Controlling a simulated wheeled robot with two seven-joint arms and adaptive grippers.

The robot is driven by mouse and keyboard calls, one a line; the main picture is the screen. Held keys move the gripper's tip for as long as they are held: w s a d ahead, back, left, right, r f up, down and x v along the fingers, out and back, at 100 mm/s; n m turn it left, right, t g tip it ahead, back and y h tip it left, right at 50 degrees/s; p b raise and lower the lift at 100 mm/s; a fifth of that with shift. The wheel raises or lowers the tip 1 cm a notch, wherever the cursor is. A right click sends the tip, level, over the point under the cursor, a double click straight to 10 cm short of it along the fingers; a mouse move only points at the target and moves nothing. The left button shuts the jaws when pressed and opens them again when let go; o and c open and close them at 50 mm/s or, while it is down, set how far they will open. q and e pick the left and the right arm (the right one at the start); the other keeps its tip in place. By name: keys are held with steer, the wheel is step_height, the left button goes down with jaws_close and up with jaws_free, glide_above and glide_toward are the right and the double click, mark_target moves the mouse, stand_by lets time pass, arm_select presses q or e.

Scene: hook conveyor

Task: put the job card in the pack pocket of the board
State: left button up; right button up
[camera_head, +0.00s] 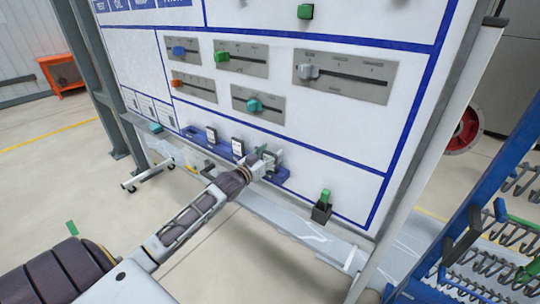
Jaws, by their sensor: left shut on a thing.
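The white board (310,127) with blue lines stands ahead of me. A blue pocket rack (222,151) runs along its lower edge. Small dark-and-white cards (238,147) stand upright in it. My left gripper (265,164) is at the right part of this rack, close to the board. It is shut on a small pale thing, apparently the job card (274,158), largely hidden by the fingers. I cannot tell whether the card is inside a pocket. The pocket labels are too small to read. My right gripper is out of view.
Slider plates with coloured knobs (222,57) are above the rack. A green-topped item in a black holder (321,213) is at the board's lower right. A blue rack with hooks (470,240) stands at right. An orange stand (63,75) is far left.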

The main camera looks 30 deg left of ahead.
arm_select(q)
steer(key=shift+f, duration=0.1)
steer(key=o, duration=1)
steer(key=shift+s, duration=0.15)
steer(key=s, duration=1.1)
steer(key=shift+s+a, duration=0.3)
steer(key=shift+a, duration=0.15)
stand_by(0.5)
